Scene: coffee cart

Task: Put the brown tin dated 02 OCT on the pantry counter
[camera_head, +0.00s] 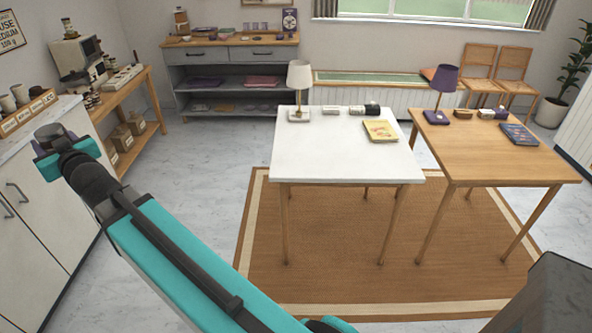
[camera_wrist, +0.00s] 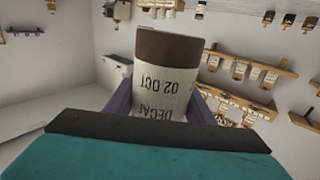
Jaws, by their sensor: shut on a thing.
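The tin (camera_wrist: 165,82) fills the middle of the wrist view. It has a dark brown band at one end and a pale label reading DECAF and 02 OCT, upside down in the picture. My gripper (camera_wrist: 160,108) is shut on it, with a dark jaw at each side. In the head view my arm reaches to the left, and its wrist end is in front of a white cabinet with a pale counter top (camera_head: 62,110). I cannot tell which surface is the pantry counter.
Jars and a wooden holder (camera_head: 28,112) stand on the left counter. A wooden bench with a coffee machine (camera_head: 78,55) is behind it. A grey sideboard (camera_head: 238,52) stands at the back. A white table (camera_head: 335,160) and a wooden table (camera_head: 490,160) stand on the rug.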

